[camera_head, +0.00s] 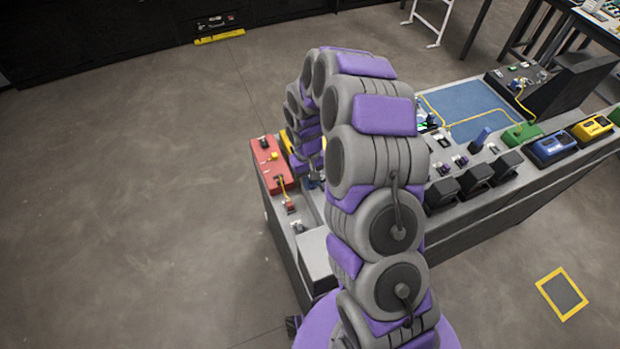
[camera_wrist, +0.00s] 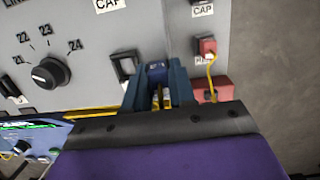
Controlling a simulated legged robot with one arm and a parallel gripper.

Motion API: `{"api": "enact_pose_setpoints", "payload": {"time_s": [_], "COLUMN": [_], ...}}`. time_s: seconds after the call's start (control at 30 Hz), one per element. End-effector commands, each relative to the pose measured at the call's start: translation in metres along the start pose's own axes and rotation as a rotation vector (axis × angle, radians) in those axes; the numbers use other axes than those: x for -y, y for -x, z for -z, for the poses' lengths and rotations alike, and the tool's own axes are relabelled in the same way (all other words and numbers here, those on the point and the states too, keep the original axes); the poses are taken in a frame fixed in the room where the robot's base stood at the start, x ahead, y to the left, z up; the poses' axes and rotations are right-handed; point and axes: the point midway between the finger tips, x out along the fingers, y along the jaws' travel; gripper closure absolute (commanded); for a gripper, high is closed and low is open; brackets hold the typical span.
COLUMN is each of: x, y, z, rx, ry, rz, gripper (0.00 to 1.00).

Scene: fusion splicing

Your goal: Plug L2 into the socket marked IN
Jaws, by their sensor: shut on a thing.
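In the wrist view, my gripper (camera_wrist: 159,88) has its two dark teal fingers shut on a blue plug (camera_wrist: 156,70) with yellow cable behind it. The marking on the plug is too small to read, so I cannot tell whether it is L2. The plug is over the grey panel (camera_wrist: 85,20); I cannot tell whether it touches. A dark square socket (camera_wrist: 124,66) is just left of the gripper, below a CAP label. No IN mark is legible. In the head view, my arm hides most of the gripper and the plug.
A red plug (camera_wrist: 207,46) with a yellow cable sits right of the gripper, near a red box (camera_wrist: 214,88). A black dial (camera_wrist: 48,74) marked 21 to 24 is on the left. In the head view, a blue mat (camera_head: 465,105) and several coloured boxes lie right of my arm.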

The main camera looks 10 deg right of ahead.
Motion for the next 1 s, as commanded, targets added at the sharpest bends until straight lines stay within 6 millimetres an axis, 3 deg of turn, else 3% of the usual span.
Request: {"api": "enact_pose_setpoints", "payload": {"time_s": [0.77,0.8,1.0], "x": [0.004,0.004,0.004], "y": [-0.013,-0.014,-0.014], "z": [0.000,-0.001,-0.001], "rx": [0.014,0.015,0.016], "ry": [0.000,0.000,0.000], "rz": [0.001,0.000,0.000], "gripper": [1.00,0.71,0.52]}}
